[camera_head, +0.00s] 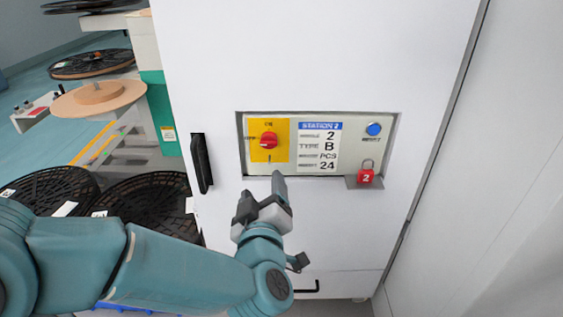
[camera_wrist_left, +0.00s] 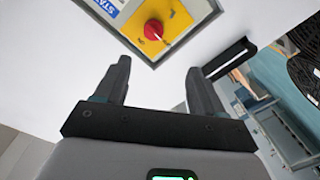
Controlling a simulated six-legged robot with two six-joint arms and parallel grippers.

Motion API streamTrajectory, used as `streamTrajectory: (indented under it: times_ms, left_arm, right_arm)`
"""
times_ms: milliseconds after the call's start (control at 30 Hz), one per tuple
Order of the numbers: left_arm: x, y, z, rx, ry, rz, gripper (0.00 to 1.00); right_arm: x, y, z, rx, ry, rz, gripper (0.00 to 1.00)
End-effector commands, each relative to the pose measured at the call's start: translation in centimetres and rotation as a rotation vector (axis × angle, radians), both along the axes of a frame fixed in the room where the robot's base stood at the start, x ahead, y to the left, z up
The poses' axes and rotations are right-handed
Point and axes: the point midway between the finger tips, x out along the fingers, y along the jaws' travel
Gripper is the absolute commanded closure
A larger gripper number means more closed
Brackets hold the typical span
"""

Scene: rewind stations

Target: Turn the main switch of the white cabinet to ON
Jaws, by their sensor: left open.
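The white cabinet (camera_head: 320,55) stands in front of me with a recessed control panel (camera_head: 350,121). Its main switch (camera_head: 269,140) is a red knob on a yellow plate, with ON marked above and OFF at the left. The knob seems to lie sideways towards OFF, but its pointer is small. My left gripper (camera_head: 277,182) is below the switch, apart from the panel. In the left wrist view, the fingers of my left gripper (camera_wrist_left: 158,78) are apart with nothing between them, and the red switch (camera_wrist_left: 154,29) shows beyond them. My right gripper is out of view.
A red padlock (camera_head: 366,177) hangs at the panel's lower right, below a blue button (camera_head: 374,129). A black door handle (camera_head: 201,163) stands out left of the panel. Black reels (camera_head: 150,200) lie at the left. A plain wall is close on the right.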

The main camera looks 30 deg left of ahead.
Motion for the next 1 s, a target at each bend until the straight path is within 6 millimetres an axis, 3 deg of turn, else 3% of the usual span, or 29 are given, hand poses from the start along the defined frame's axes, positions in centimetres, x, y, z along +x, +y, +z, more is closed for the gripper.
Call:
streamTrajectory:
  times_ms: [100, 267, 633, 667, 1000]
  left_arm:
    - [-0.4, -0.2, 0.0, -0.012, -0.043, -0.015, 0.31]
    - [-0.4, -0.4, 0.2, -0.012, -0.056, -0.031, 0.31]
    - [2.0, 0.8, 0.9, -0.013, -0.046, -0.034, 0.31]
    - [2.8, 1.2, 0.4, -0.015, -0.053, -0.032, 0.31]
    - [9.7, 5.1, 0.1, -0.013, -0.056, -0.035, 0.31]
  right_arm:
    - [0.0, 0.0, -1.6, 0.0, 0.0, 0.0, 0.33]
    - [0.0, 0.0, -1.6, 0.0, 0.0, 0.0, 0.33]
    - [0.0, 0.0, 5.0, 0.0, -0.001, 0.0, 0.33]
    - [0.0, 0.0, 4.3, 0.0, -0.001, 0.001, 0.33]
    - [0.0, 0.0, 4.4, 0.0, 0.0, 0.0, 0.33]
